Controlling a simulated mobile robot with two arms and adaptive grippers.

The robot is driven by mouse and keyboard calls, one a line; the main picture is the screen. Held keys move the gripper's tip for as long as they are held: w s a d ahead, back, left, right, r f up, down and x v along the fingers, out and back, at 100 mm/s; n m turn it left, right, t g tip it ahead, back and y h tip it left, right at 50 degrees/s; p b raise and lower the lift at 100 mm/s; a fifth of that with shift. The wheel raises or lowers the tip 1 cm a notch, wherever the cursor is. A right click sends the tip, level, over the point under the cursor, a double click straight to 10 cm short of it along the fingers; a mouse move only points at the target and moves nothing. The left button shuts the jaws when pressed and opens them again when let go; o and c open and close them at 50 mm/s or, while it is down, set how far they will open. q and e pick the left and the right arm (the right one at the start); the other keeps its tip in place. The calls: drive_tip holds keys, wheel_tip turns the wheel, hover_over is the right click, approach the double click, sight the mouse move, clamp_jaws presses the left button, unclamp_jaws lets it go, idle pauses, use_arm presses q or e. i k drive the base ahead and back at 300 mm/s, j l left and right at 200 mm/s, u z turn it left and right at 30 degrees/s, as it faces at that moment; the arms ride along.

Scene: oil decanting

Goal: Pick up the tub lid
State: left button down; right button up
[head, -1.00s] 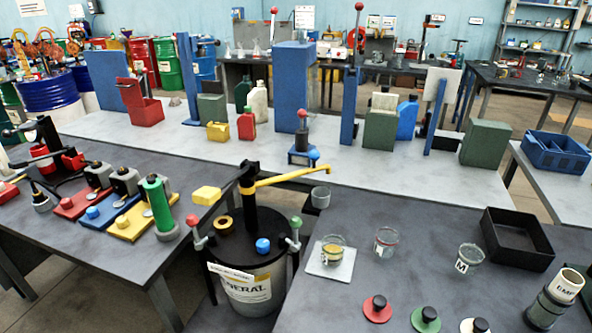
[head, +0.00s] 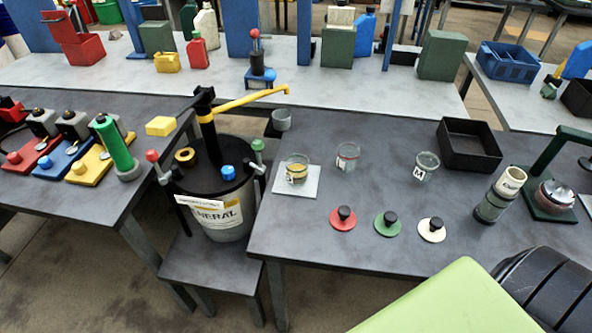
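Three flat round lids with black knobs lie in a row on the near right table in the head view: a red lid (head: 342,221), a green lid (head: 386,226) and a cream lid (head: 432,231). Which one is the tub lid I cannot tell. Behind them stand three small clear tubs: one with yellowish contents (head: 297,171) on a white square plate (head: 308,187), one with a reddish rim (head: 347,158), and one marked M (head: 426,166). Neither gripper shows. A lime green and black part, which seems to be my arm, fills the lower right corner.
A black open tray (head: 470,143) stands behind the tubs. A grey-green canister with a cream top (head: 496,198) and a dark green press (head: 552,195) stand right of the lids. A drum with a yellow-handled pump (head: 225,215) stands left. The table front left of the lids is clear.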

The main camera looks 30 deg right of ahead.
sight(387, 224)
drive_tip(key=k+l+z, duration=0.1)
drive_tip(key=z, duration=0.3)
drive_tip(key=k+l+z, duration=0.15)
drive_tip(key=z, duration=0.3)
drive_tip(key=l+z, duration=0.2)
drive_tip(key=z, duration=0.2)
drive_tip(key=j+z, duration=0.75)
drive_tip(key=k+j+z, duration=0.15)
drive_tip(key=j+z, duration=0.25)
